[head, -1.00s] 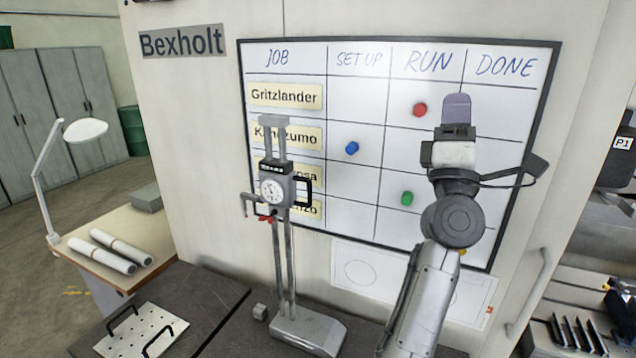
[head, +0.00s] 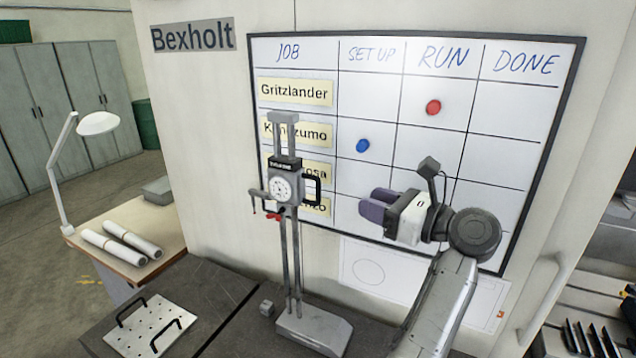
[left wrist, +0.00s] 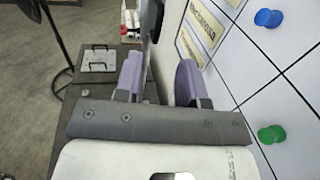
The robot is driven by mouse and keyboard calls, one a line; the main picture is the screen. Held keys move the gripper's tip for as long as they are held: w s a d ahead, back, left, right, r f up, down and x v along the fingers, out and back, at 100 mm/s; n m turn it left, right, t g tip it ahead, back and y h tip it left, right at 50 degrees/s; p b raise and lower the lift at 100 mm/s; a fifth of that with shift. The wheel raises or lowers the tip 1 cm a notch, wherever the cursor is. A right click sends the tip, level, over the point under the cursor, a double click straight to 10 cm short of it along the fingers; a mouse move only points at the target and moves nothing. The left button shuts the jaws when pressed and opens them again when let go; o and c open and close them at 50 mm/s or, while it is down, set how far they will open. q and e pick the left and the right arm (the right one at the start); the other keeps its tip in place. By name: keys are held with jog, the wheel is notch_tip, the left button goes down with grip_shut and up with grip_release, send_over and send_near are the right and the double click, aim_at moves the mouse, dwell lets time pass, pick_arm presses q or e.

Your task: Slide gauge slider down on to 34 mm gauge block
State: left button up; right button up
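The height gauge stands upright on the grey bench, with its slider (head: 287,188) high on the two columns. The slider has a round dial, a black handle (head: 314,188) on its right side and a thin arm pointing left. A small grey block (head: 267,308), which looks like the gauge block, lies on the bench left of the gauge base (head: 314,330), well below the slider. My left gripper (head: 376,203) is to the right of the slider, apart from the handle, pointing left. In the left wrist view its purple fingers (left wrist: 160,75) are apart with nothing clearly between them. My right gripper is not in view.
A whiteboard (head: 480,130) with red and blue magnets is on the wall behind the gauge. A plate with two black handles (head: 150,325) lies at front left. A side table holds rolled papers (head: 120,243) and a lamp (head: 97,123).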

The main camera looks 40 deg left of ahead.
aim_at(318, 183)
pick_arm(q)
jog(key=shift+s+a+p, duration=0.15)
jog(key=shift+a+p, duration=0.8)
jog(key=shift+a, duration=2.35)
jog(key=shift+s+a+p, duration=0.1)
jog(key=shift+a+p, duration=0.85)
jog(key=shift+a, duration=2.3)
jog(key=shift+c, duration=0.5)
grip_shut()
jog(key=shift+f, duration=0.1)
